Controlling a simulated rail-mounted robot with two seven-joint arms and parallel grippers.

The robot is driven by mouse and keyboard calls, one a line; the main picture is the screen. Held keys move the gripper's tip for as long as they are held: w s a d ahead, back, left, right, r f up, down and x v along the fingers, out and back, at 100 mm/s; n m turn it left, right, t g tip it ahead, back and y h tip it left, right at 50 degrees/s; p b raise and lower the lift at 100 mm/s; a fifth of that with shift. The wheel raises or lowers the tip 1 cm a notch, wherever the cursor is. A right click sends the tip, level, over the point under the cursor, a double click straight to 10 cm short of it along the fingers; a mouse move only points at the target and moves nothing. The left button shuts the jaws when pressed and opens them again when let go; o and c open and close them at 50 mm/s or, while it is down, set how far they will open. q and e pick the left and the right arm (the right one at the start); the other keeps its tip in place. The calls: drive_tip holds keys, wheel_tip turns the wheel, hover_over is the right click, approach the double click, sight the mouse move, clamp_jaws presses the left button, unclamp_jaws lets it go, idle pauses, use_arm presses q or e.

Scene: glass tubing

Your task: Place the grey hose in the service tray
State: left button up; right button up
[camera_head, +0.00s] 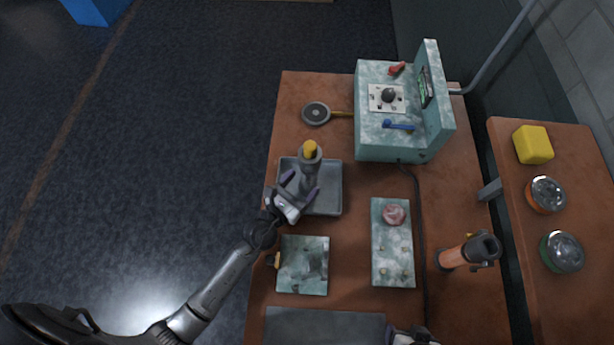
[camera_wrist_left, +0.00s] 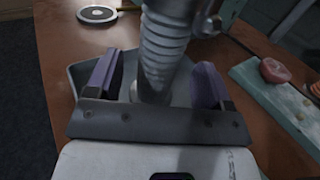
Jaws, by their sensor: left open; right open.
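The grey hose (camera_head: 309,170) stands upright at the grey service tray (camera_head: 330,203), with a yellow piece on its top in the head view. In the left wrist view the ribbed hose (camera_wrist_left: 163,50) rises between my two purple fingers. My left gripper (camera_head: 300,188) is open, one finger on each side of the hose, with visible gaps. The hose's lower end is partly hidden by the gripper, but it appears to rest in the tray. My right gripper (camera_head: 412,338) shows only partly at the bottom edge, low over the table.
A teal machine (camera_head: 390,145) stands at the back right. A round-headed tool (camera_head: 316,113) lies behind the tray. A marbled plate (camera_head: 303,265) and a long plate with a pink knob (camera_head: 393,250) lie in front. An orange-and-black cylinder (camera_head: 462,254) stands at right.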

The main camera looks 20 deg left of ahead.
use_arm(q)
drive_tip(key=b+v, duration=0.1)
drive_tip(key=v, duration=0.8)
use_arm(e)
drive_tip(key=shift+a+f, duration=0.15)
drive_tip(key=shift+f, duration=0.35)
use_arm(q)
drive_tip(key=shift+a+r+n, duration=0.2)
drive_tip(key=shift+n, duration=0.2)
drive_tip(key=s+a+r+n+g+y, duration=0.15)
drive_tip(key=a+n+y, duration=0.45)
drive_tip(key=n, duration=0.7)
drive_tip(key=s+a+r+n+g+y, duration=0.1)
drive_tip(key=s+a+n+g+y, duration=0.3)
drive_tip(key=n, duration=0.8)
drive_tip(key=s+d+f+n+g+h, duration=0.5)
drive_tip(key=s+n+g, duration=0.3)
drive_tip(key=n, duration=0.3)
drive_tip(key=shift+s+d+f+h, duration=0.2)
drive_tip(key=shift+s+d+h, duration=0.2)
drive_tip(key=shift+s, duration=0.35)
drive_tip(key=shift+r, duration=0.15)
use_arm(e)
drive_tip(key=shift+r, duration=0.1)
